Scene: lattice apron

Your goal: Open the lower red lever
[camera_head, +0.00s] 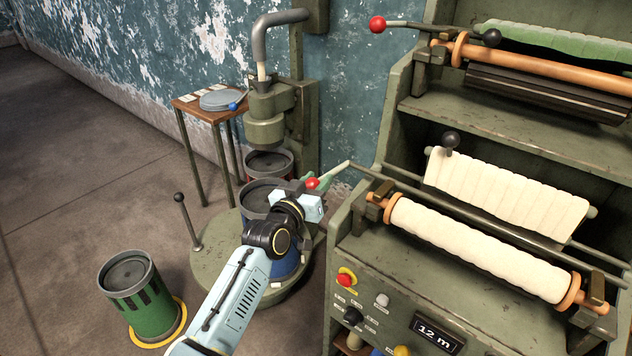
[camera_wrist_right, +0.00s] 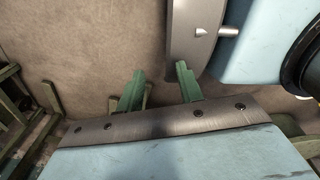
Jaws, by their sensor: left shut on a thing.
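The lower red lever is a thin pale rod with a red ball knob (camera_head: 312,183), sticking out to the left of the lower roller on the green machine. My left gripper (camera_head: 318,184) is at the knob end and shut on the lever; my own gripper body partly hides the hold. A similar upper lever with a red knob (camera_head: 377,24) juts left from the upper roller. My right gripper (camera_wrist_right: 158,76) shows only in the right wrist view, its two green fingers apart with nothing between them.
The lower roller (camera_head: 470,245) carries a cream roll, with a control panel below it. A green press (camera_head: 265,120) on a round base stands behind my left arm. A green drum (camera_head: 140,300) stands at the lower left. Open floor lies at the far left.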

